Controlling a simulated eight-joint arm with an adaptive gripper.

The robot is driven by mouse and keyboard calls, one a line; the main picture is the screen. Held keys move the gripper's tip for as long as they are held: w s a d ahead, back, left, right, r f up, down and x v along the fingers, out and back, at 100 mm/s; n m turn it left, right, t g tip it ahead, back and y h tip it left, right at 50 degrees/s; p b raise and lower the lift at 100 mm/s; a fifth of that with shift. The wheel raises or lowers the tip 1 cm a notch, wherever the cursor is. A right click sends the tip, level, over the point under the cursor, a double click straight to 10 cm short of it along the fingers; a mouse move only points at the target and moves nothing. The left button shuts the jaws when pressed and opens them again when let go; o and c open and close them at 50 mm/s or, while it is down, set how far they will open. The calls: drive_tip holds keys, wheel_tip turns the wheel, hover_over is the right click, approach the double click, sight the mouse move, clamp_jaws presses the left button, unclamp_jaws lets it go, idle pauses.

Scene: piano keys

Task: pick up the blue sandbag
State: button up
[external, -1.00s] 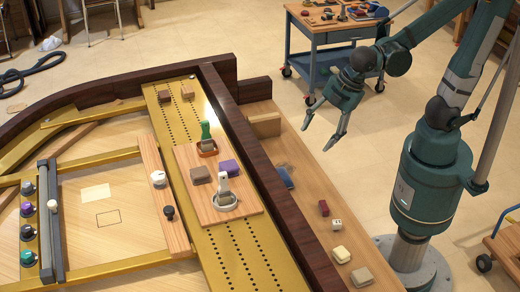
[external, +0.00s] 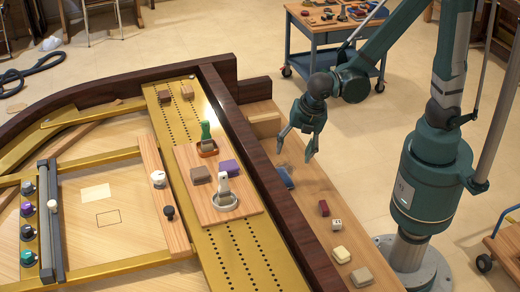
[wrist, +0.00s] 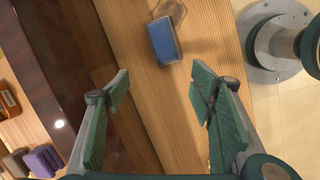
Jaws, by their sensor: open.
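The blue sandbag (external: 286,178) lies on the narrow wooden ledge along the dark rim. In the wrist view it is a blue block (wrist: 164,42) near the top centre, beyond my fingertips.
A faint brownish shape (wrist: 170,11) adjoins the bag. A red block (external: 323,208), a small white cube (external: 337,224), a cream block (external: 341,254) and a tan block (external: 362,277) lie farther along the ledge. The tall dark rim (external: 268,180) stands beside it.

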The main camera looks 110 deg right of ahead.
sight(282, 173)
drive_tip(key=d+f+n, duration=0.1)
drive_tip(key=f, duration=0.1)
drive_tip(key=d+f+n+g, duration=0.1)
drive_tip(key=f, duration=0.2)
drive_tip(key=w+d+f+n, duration=0.1)
drive_tip(key=f, duration=0.1)
drive_tip(key=shift+w+d+f+n+h, duration=0.1)
drive_tip(key=shift+d+f+n+h, duration=0.1)
drive_tip(key=shift+d+n+h, duration=0.15)
drive_tip(key=shift+d+f+n+g, duration=0.25)
drive_tip(key=shift+f+g, duration=0.15)
drive_tip(key=shift+f, duration=0.2)
drive_tip(key=shift+f, duration=0.1)
drive_tip(key=shift+x, duration=1.2)
drive_tip(key=shift+b+x, duration=1.15)
drive_tip(key=shift+x, duration=1.45)
drive_tip(key=shift+w, duration=0.1)
drive_tip(key=c, duration=1.2)
